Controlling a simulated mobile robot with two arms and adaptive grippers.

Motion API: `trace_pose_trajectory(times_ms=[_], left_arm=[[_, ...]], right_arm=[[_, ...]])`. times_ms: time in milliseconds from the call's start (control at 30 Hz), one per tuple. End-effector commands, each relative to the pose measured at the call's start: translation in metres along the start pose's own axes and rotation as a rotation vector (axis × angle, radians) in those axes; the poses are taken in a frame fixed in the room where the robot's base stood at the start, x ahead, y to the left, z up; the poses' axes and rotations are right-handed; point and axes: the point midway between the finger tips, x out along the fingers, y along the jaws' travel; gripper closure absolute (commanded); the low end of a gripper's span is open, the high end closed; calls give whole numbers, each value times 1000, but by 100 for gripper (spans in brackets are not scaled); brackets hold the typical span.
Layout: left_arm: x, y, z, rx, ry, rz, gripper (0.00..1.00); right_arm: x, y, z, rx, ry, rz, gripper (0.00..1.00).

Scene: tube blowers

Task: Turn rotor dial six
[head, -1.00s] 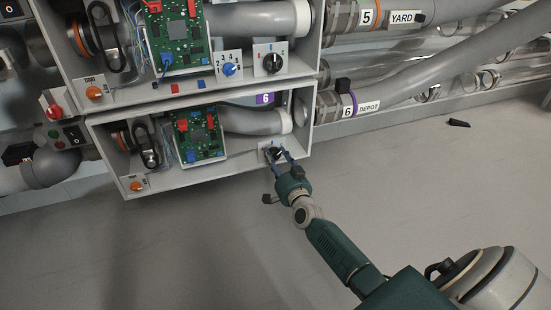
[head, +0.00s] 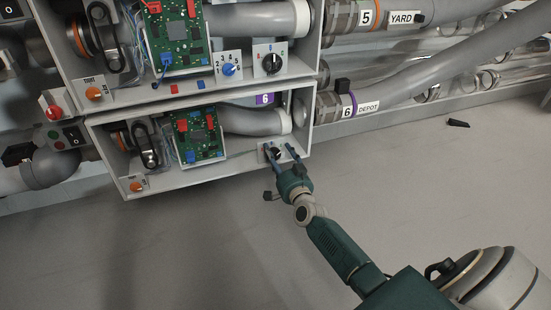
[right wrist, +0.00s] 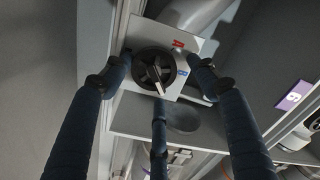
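Rotor dial six is a black round knob (right wrist: 152,72) on a white plate in the right wrist view. Its pale pointer line runs toward the lower part of the picture. The plate has a red label at its upper right and a blue label at the right. In the head view the dial (head: 276,153) sits at the lower right corner of the lower box, partly hidden by my fingers. My right gripper (head: 281,152) is open, its fingers spread around the dial with gaps beside it. My left gripper is out of view.
The lower box (head: 220,168) carries a purple 6 tag (head: 265,99) and holds a green circuit board (head: 198,136). The upper box has another black dial (head: 270,59) and a blue dial (head: 229,70). Grey pipes run right. The floor below is clear.

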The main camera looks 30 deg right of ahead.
Motion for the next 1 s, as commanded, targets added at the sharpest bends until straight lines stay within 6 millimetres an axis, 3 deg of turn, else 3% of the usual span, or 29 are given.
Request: trace_pose_trajectory(times_ms=[467, 800, 1000], left_arm=[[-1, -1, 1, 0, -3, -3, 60], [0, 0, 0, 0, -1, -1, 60], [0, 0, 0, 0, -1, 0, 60]], right_arm=[[-8, 1, 8, 3, -14, 3, 40], [-57, 2, 5, 1, -9, 4, 40], [-77, 2, 3, 1, -6, 3, 40]])
